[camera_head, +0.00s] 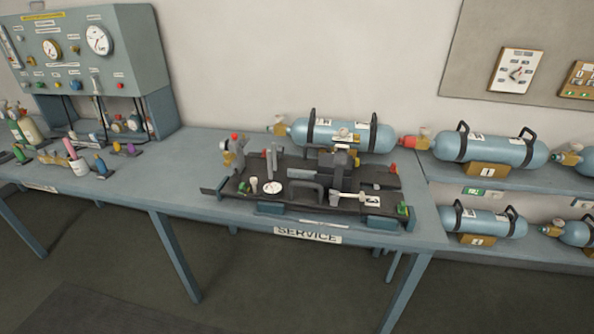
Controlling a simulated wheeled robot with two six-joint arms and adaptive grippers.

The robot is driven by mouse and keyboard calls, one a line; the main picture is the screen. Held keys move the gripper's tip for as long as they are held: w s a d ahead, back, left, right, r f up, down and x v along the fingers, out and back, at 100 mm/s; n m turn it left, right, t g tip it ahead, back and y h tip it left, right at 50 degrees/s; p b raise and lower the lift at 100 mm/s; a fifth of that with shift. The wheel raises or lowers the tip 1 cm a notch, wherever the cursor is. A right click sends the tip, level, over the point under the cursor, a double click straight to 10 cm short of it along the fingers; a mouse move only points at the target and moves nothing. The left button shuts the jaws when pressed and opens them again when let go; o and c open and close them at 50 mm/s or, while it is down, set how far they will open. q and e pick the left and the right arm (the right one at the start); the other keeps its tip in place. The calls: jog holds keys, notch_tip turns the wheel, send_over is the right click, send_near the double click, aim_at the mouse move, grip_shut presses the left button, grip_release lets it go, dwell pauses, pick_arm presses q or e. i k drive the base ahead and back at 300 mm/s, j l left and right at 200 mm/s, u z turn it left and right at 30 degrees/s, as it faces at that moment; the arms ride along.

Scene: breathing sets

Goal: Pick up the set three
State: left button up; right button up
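A breathing set lies on the service bench (180,165). It has a dark backplate (315,180) with a handle, a gauge, valves and green-tipped fittings. A light blue cylinder (375,137) with two black bands lies behind the plate, its brass valve to the left. A small white tag (359,198) sits at the plate's front right; its mark is too small to read surely. I cannot tell by number which is set three. Neither gripper is in view.
A grey-blue test panel (100,45) with gauges stands at the bench's left end. Small bottles and a white cup (79,167) stand before it. A SERVICE label (307,235) is on the front edge. The bench between cup and backplate is clear.

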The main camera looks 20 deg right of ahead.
aim_at(308, 184)
jog(key=i+j+z, duration=0.2)
jog(key=i+z, duration=0.15)
jog(key=i+j+z, duration=0.4)
jog(key=i, duration=0.15)
jog(key=i+j+z, duration=0.35)
jog(key=j, duration=0.1)
